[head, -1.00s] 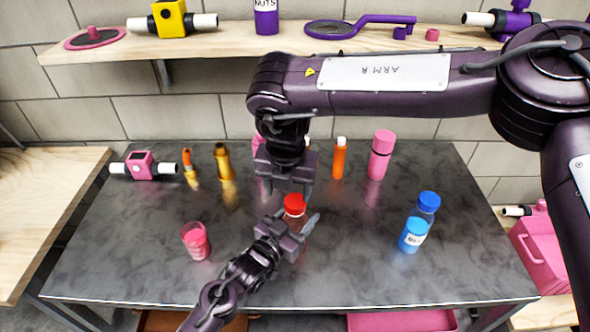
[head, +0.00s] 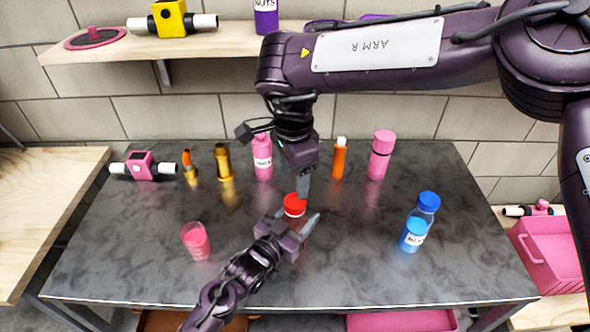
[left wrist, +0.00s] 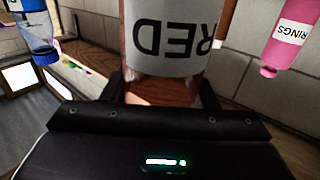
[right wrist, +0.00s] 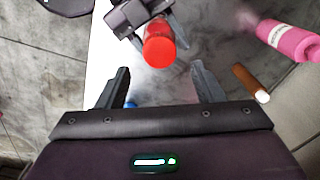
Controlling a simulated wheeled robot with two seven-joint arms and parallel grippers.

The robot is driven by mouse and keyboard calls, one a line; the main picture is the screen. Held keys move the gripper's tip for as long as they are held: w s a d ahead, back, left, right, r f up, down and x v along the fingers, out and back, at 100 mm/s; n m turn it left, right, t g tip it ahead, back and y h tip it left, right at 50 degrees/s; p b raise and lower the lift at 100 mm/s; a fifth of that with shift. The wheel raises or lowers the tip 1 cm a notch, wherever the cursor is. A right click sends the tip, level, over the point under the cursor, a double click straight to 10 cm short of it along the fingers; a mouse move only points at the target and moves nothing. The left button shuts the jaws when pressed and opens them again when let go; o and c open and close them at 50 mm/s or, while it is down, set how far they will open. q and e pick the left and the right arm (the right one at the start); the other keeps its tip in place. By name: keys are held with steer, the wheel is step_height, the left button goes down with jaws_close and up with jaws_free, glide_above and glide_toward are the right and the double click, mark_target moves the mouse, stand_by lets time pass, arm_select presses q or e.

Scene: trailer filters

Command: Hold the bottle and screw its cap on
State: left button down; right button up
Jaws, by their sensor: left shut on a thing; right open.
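The bottle stands on the dark table with a red cap (head: 294,205) on its top. In the left wrist view the clear bottle (left wrist: 165,88) has a white label reading RED. My left gripper (head: 300,232) is shut around the bottle below the cap. My right gripper (head: 303,190) is open and empty, above and behind the cap. In the right wrist view the red cap (right wrist: 159,50) lies ahead of my right fingers (right wrist: 160,88), not between them. Whether the cap is fully seated cannot be told.
A blue-capped bottle (head: 420,220) stands to the right and a pink cup (head: 196,241) to the left. Pink bottles (head: 381,155), an orange bottle (head: 339,158) and gold items (head: 224,163) stand along the back. The table front (head: 350,285) is clear.

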mark_target(295, 200)
steer(key=n, duration=0.3)
steer(key=shift+w+d+r+n, duration=0.1)
steer(key=shift+d+r+n, duration=0.05)
steer(key=shift+r+n, duration=0.25)
steer(key=shift+f, duration=4.05)
